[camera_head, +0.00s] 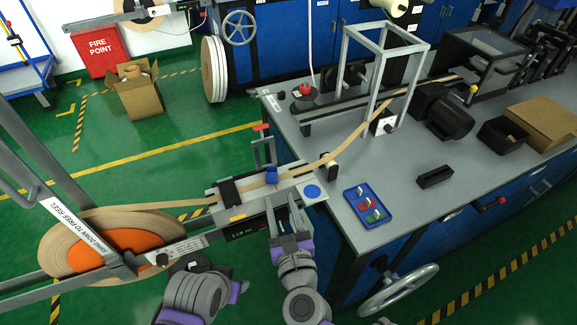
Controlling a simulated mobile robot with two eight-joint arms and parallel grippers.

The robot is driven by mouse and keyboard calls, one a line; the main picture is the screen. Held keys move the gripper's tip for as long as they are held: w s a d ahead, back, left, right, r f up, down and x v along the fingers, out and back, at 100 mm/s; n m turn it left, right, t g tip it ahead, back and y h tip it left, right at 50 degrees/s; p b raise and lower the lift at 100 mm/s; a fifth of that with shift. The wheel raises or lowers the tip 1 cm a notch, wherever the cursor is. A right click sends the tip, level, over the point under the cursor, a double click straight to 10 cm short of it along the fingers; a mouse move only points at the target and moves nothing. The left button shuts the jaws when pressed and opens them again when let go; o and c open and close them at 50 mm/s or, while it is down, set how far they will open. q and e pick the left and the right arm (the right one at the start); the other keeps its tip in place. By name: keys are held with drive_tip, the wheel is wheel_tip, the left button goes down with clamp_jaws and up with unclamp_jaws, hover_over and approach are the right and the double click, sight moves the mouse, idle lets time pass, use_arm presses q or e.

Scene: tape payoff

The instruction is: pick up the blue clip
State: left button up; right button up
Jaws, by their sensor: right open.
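A small blue clip (271,175) sits at the tape guide unit (234,215), on or beside the tan tape (330,158) that runs across it. My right gripper (287,208) reaches up from the bottom centre, open, just below and slightly right of the clip in the picture. Whether its fingertips touch the guide unit, I cannot tell. My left gripper (190,263) is at lower left, dark and partly hidden by its own wrist, close to the reel; its fingers do not show clearly.
A large tape reel (62,236) with an orange centre stands at left. The grey bench (330,205) holds a blue tray (355,194) of small coloured pieces, a black block (435,177) and a metal frame (345,55). A handwheel (398,290) juts from the bench front.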

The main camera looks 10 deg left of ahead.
sight(273, 176)
drive_tip(key=shift+m, duration=0.3)
drive_tip(key=x, duration=0.4)
drive_tip(key=shift+a, duration=0.15)
drive_tip(key=b+x, duration=0.1)
drive_tip(key=x, duration=0.5)
drive_tip(key=shift+w, duration=0.25)
drive_tip(key=shift+c, duration=0.2)
clamp_jaws()
